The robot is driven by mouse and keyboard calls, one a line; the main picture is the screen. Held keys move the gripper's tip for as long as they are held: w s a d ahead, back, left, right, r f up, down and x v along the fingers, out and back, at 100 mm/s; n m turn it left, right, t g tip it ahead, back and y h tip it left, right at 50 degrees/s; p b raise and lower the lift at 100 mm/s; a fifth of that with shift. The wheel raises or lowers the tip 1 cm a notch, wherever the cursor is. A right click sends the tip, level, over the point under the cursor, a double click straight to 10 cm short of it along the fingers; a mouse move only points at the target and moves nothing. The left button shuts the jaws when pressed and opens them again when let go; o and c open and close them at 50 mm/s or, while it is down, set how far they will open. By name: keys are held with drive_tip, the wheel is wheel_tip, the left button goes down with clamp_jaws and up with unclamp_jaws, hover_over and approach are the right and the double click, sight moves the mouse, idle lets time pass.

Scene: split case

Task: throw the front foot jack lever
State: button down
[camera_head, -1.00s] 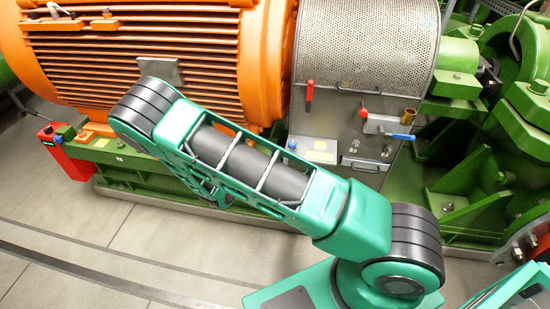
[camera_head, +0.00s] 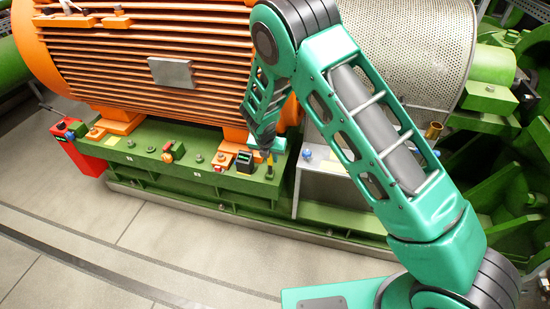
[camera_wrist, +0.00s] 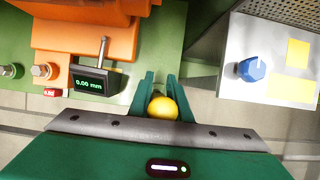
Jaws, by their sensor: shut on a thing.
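In the wrist view a round yellow knob (camera_wrist: 162,108) sits between the fingers of my gripper (camera_wrist: 157,95). The gripper is shut on this knob, which I take to be the top of the front foot jack lever. In the head view my gripper (camera_head: 264,156) points down at the lever (camera_head: 270,171) on the green base frame, near the motor's right foot. The lever's stem is mostly hidden in the wrist view, so its tilt is hard to tell. A black gauge (camera_wrist: 92,83) reading 0.00 mm stands left of the knob; it also shows in the head view (camera_head: 245,161).
The orange motor (camera_head: 140,60) rises behind. A grey panel with a blue knob (camera_wrist: 252,69) is close on the right. A red box (camera_head: 77,145) stands far left. Floor in front is clear.

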drive_tip(key=shift+w+a+r, duration=0.1)
drive_tip(key=shift+w, duration=0.4)
drive_tip(key=c, duration=1.6)
unclamp_jaws()
drive_tip(key=shift+g, duration=0.3)
drive_tip(key=shift+c, duration=0.2)
drive_tip(key=v, duration=1)
drive_tip(key=shift+s+r, duration=0.2)
drive_tip(key=shift+r, duration=0.05)
drive_tip(key=shift+s, duration=0.1)
